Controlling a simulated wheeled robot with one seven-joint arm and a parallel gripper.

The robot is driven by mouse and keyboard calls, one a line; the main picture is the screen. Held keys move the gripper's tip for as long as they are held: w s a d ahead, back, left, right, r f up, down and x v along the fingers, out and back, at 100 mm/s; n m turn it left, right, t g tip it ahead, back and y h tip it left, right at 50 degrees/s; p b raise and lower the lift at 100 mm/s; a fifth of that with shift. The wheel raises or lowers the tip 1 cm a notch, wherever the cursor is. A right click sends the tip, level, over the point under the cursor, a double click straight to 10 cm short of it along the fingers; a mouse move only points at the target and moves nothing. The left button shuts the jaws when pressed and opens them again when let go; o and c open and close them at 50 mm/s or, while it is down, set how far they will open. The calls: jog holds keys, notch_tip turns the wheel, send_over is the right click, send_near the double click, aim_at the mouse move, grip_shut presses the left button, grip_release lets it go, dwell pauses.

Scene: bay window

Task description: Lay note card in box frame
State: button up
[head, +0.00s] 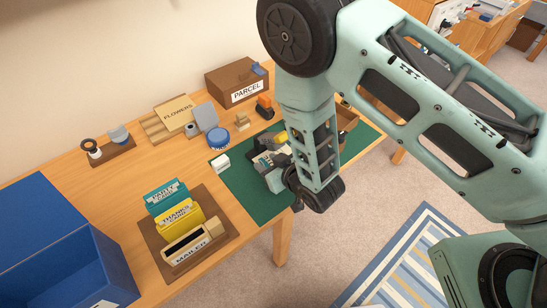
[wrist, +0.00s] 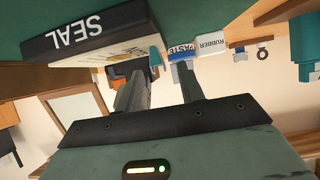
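My gripper (head: 272,160) is low over the green mat (head: 233,184), partly hidden behind my arm in the head view. In the wrist view its two fingers (wrist: 160,72) stand apart with nothing visible between them. A dark block lettered SEAL (wrist: 90,35) is close by, up and left of the fingers. I cannot single out a loose note card. Lettered cards, a teal PARTY CARD (head: 165,192) and a yellow THANKS CARD (head: 178,217), stand in a brown holder. A brown open-topped box (head: 347,118) shows partly behind my arm; I cannot tell whether it is the box frame.
A white RUBBER block (head: 220,163) and a blue round tin (head: 217,138) are at the mat's left edge. A PARCEL box (head: 237,84) and a FLOWERS rack (head: 174,113) stand behind. A blue bin (head: 60,250) is at left. Bare wood lies between holder and mat.

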jog(key=shift+x, duration=1.4)
grip_shut()
jog(key=shift+r, duration=0.15)
jog(key=shift+w+r, duration=0.1)
jog(key=shift+r, duration=0.45)
jog(key=shift+s+d, duration=5.1)
jog(key=shift+s, duration=2.4)
jog(key=w+d+r+m+t+h, duration=0.1)
jog(key=w+d+m+h, duration=0.2)
jog(key=d, duration=0.7)
jog(key=w+d+r+m+t+h, duration=0.1)
jog(key=w+d+m+h, duration=0.2)
jog(key=w+d, duration=0.4)
jog(key=d+b, duration=0.1)
jog(key=d, duration=0.3)
jog(key=shift+w+m+h, duration=0.4)
